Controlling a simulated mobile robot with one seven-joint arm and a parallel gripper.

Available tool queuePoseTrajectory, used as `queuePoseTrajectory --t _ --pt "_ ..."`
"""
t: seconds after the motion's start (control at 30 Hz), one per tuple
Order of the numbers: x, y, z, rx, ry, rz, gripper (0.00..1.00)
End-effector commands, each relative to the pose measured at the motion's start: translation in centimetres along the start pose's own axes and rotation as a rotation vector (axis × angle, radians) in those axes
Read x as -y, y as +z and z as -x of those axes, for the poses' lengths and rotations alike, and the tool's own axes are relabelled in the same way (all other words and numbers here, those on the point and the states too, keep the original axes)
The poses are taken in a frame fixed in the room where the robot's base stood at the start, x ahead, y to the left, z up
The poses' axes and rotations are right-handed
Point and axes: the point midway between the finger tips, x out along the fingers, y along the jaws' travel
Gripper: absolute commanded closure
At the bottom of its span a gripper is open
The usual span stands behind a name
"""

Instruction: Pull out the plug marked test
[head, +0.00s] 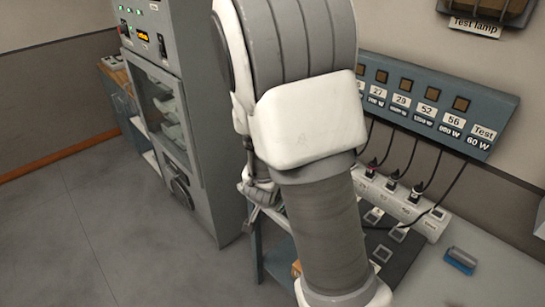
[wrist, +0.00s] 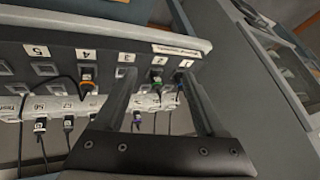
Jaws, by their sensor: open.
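The "Test 60 W" label (head: 481,137) is at the right end of the blue-grey lamp panel in the head view. A dark cable hangs from near it towards the white strip. In the wrist view a small "Test" marking (wrist: 16,88) shows at the strip's left end. An orange-ringed plug (wrist: 87,86) sits in socket 4 of the dark board. Its tag is too small to read, so I cannot tell if it is the test plug. My gripper (wrist: 153,70) is open and empty, its fingers over the board around sockets 3 to 1, right of that plug.
A green plug (wrist: 156,80) in socket 2 and a blue-marked plug (wrist: 179,86) by socket 1 are close to my fingers. Several tagged plugs hang along the white strip (head: 430,224). A blue block (head: 461,259) lies on the bench. A grey cabinet (head: 187,100) stands left.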

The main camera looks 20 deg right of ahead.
Motion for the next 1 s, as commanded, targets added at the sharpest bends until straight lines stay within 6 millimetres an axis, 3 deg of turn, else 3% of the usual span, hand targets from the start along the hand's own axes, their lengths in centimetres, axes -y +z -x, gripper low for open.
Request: queuePoseTrajectory --t 0.1,0.2,0.4,0.67,1.0 --pt "-3.4 -0.8 -2.7 -0.106 0.125 -0.040 0.28" --pt "-6.3 -1.9 -4.2 -0.211 0.217 -0.058 0.28" --pt "-10.8 -3.7 -5.1 -0.390 0.351 -0.058 0.28" --pt "-12.8 -4.6 -5.5 -0.475 0.403 -0.050 0.28" --pt "-14.5 -6.3 -9.2 -0.475 0.402 -0.052 0.28"
